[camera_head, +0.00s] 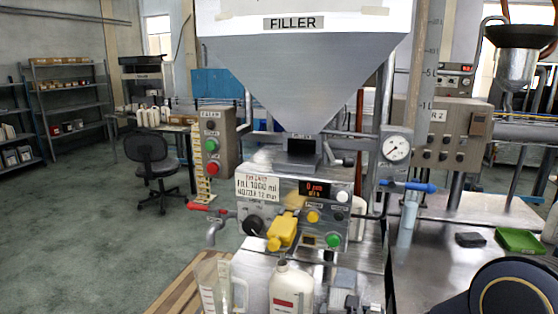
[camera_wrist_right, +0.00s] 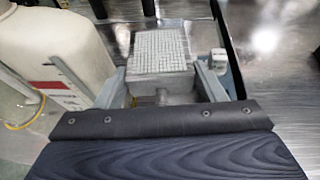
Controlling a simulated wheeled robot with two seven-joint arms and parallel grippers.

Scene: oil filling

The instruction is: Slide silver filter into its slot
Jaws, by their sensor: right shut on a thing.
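The silver filter (camera_wrist_right: 163,48), a block with a pale gridded face, sits between the fingers of my right gripper (camera_wrist_right: 163,82) in the right wrist view. The gripper is shut on it, low over the metal worktop. My left gripper is out of view.
A white bottle (camera_head: 292,290) stands left of the right gripper; it also shows in the wrist view (camera_wrist_right: 62,45). A clear jug (camera_head: 214,285) is beside it. The control panel (camera_head: 293,210) with a yellow handle (camera_head: 282,232) is behind. The right metal table (camera_head: 425,265) has bare space.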

